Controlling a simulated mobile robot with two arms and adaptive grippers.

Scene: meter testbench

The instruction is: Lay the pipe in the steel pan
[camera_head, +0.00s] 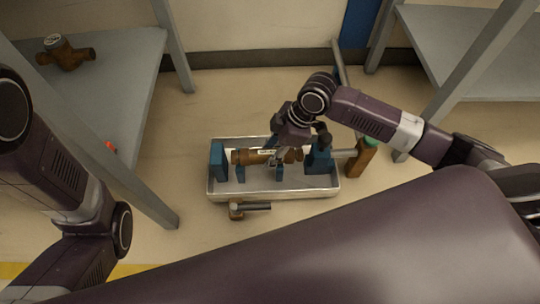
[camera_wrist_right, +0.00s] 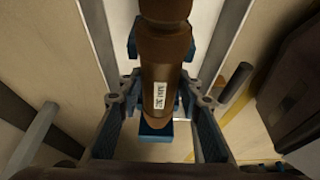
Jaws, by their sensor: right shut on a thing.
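The brown pipe (camera_head: 246,157) with a white label is in the head view, lengthwise over the steel pan (camera_head: 222,196). It also shows upright in the middle of the right wrist view (camera_wrist_right: 163,58). My right gripper (camera_head: 275,157) has come down from above and is shut on the pipe; its fingers (camera_wrist_right: 160,101) lie on both sides of it. Blue supports (camera_head: 240,173) stand in the pan under the pipe. I cannot tell whether the pipe touches them. My left arm shows at the left edge, but its gripper is not in view.
A blue vise-like block (camera_head: 319,157) stands at the pan's right end. A hammer-like tool (camera_head: 238,210) lies in front of the pan. A brown fitting (camera_head: 66,54) sits on the left grey shelf (camera_head: 122,62). Another shelf (camera_head: 460,45) stands at the right.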

